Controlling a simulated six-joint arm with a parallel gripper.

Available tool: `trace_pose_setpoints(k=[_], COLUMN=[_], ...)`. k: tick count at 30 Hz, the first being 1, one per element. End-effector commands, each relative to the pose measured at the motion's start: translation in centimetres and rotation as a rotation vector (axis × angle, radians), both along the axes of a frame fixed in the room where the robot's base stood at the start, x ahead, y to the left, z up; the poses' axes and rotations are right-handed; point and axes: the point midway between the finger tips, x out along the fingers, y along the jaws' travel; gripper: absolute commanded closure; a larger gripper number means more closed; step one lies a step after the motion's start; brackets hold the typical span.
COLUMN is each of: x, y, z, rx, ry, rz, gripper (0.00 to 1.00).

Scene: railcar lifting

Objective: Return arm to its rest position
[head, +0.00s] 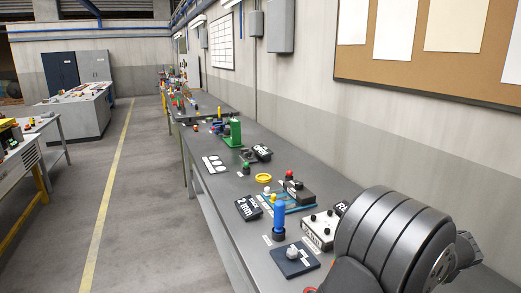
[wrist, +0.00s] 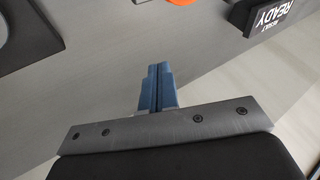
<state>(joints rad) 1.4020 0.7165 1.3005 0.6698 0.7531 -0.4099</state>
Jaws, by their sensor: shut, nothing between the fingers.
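My gripper (wrist: 158,80) shows in the wrist view with its two blue fingers pressed together and nothing between them. It is above the grey bench top (wrist: 90,75), apart from the things on it. In the head view my arm's thick dark grey links fill the lower right corner, over the near end of the bench (head: 225,185). The gripper itself cannot be made out in the head view.
A black "READY" block (wrist: 268,17) and an orange round thing (wrist: 183,2) lie beyond my fingers. On the bench stand a blue cylinder (head: 279,218), a "2 mm" block (head: 248,207), a yellow ring (head: 263,178) and a green fixture (head: 234,131). A wall with a corkboard (head: 410,60) runs along the right.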

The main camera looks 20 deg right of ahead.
Motion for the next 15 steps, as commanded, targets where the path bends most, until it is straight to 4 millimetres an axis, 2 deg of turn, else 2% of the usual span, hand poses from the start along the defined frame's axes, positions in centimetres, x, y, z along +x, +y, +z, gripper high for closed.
trace_pose_setpoints(k=[6,15], x=[-1.1,-2.0], y=[0.4,0.8], z=[0.1,0.1], rx=[-0.001,-0.001], ry=[0.001,0.000], rz=[-0.172,-0.326], gripper=[1.00,1.00])
